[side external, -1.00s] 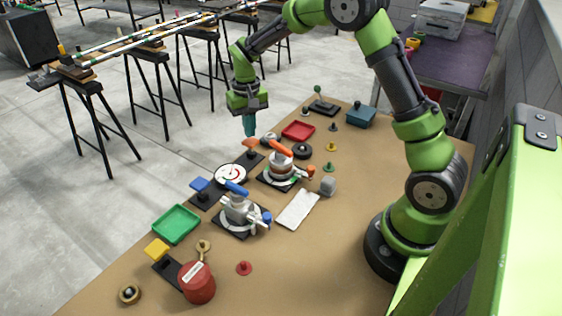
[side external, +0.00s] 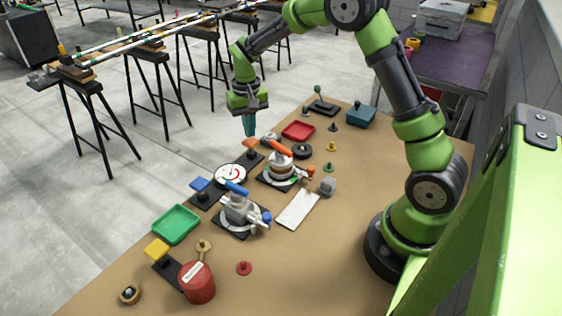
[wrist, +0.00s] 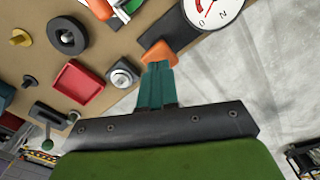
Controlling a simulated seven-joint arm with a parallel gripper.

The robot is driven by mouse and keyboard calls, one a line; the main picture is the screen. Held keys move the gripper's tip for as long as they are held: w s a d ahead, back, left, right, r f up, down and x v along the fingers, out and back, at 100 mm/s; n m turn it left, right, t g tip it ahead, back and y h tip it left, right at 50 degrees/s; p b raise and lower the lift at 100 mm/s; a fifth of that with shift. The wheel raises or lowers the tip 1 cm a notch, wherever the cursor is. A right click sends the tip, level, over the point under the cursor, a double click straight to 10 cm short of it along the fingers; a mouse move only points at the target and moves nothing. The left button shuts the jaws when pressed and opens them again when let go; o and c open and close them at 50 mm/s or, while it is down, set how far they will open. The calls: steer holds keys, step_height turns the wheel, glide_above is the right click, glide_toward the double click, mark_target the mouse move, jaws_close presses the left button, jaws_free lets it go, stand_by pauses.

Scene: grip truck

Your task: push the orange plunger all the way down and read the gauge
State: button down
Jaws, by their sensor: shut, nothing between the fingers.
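The orange plunger (side external: 250,144) stands on a dark base at the table's far left edge. It also shows in the wrist view (wrist: 158,50). My gripper (side external: 249,133) points down with its teal fingers shut and empty, the tips at the plunger's orange top. In the wrist view the fingertips (wrist: 158,66) overlap the orange top's near edge. I cannot tell how hard they press or how far down the plunger is. The round white gauge (side external: 230,174) with red marking lies beside it. In the wrist view the gauge (wrist: 208,12) is cut off at the top, so its reading is unclear.
A blue plunger (side external: 200,186) and a yellow plunger (side external: 157,250) stand along the same edge. Two valve assemblies, with an orange handle (side external: 278,148) and a blue handle (side external: 236,188), stand close by. A red tray (side external: 298,131) lies behind. The table's right side is mostly bare.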

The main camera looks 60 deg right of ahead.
mark_target(251, 141)
steer(key=shift+f, duration=2.05)
steer(key=shift+r, duration=2.05)
steer(key=shift+r, duration=2.5)
